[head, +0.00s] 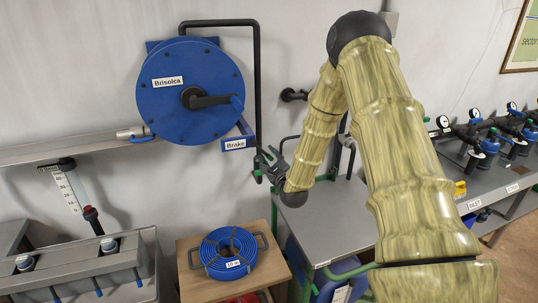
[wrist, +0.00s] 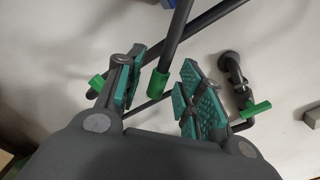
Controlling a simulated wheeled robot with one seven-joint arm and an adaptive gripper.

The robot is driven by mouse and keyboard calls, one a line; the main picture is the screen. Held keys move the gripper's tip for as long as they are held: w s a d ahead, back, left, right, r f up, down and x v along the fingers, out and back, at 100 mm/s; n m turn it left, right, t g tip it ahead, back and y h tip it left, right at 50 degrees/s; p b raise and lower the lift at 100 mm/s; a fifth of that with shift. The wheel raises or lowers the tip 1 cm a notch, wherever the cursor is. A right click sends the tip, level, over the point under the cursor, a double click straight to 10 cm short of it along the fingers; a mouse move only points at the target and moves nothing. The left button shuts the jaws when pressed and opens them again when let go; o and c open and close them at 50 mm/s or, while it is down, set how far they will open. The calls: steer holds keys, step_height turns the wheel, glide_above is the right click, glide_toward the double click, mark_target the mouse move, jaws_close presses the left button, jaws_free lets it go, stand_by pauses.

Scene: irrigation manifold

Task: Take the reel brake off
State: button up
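The blue hose reel (head: 190,85), labelled "Brisolca", is on the wall in the head view, with a dark crank on its face. A small blue plate with the label "Brake" (head: 235,143) sits at its lower right. A dark bar (head: 258,90) runs over the reel and down past that label. In the wrist view, a dark bar with a green end (wrist: 160,80) shows between the finger pads; I cannot tell if they touch it. My gripper (head: 267,162) is beside the bar's lower end. Its fingers are apart in the wrist view (wrist: 163,88).
A blue coiled hose (head: 228,252) lies on a wooden stand below. A grey table (head: 340,215) stands under my arm. A grey rail (head: 70,148) runs along the wall at left. Gauges and valves (head: 487,140) stand on a bench at right.

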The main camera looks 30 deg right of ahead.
steer(key=shift+w, duration=0.55)
steer(key=shift+d, duration=0.1)
jaws_close()
steer(key=shift+f, duration=0.1)
